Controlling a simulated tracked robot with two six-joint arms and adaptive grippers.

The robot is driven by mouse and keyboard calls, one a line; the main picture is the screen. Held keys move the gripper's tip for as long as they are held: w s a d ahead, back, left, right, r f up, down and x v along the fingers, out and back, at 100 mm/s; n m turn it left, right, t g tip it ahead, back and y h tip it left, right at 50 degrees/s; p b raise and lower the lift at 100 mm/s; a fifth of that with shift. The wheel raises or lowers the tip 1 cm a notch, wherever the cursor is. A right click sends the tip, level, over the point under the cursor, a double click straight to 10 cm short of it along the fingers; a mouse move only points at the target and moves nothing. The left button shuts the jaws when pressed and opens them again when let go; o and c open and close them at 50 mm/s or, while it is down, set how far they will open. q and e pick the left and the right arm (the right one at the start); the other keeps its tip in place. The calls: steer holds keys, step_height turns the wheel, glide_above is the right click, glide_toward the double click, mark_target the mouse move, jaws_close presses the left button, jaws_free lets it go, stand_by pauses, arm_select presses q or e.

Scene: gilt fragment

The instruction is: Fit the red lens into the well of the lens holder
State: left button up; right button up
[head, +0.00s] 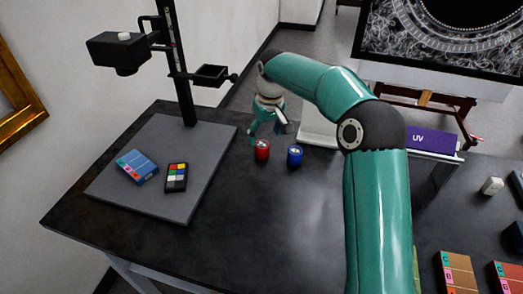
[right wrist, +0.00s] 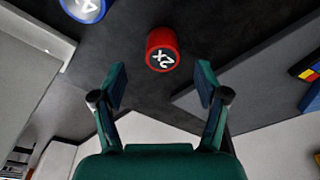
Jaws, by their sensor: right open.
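The red lens (head: 262,150) is a short cylinder standing on the dark table. In the right wrist view the red lens (right wrist: 162,48) shows a white "2X" on its top. My right gripper (head: 267,131) is open and empty close to it. In the right wrist view the red lens lies just beyond my parted fingertips (right wrist: 161,84), roughly centred between them. A small black square bracket (head: 212,76) on the stand column may be the lens holder; I cannot see its well clearly. My left gripper is out of view.
A blue lens (head: 295,156) stands just right of the red one. A grey stand base (head: 148,198) at the left carries a blue box (head: 137,166) and a colour chart (head: 176,178). The column (head: 178,70) rises behind it. The table's front middle is clear.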

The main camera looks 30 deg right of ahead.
mark_target(262, 144)
steer(key=f, duration=0.2)
steer(key=w+f, duration=0.1)
steer(key=f, duration=0.2)
steer(key=shift+a, duration=0.1)
steer(key=c, duration=1.3)
steer(key=shift+o, duration=0.2)
steer(key=shift+r, duration=0.15)
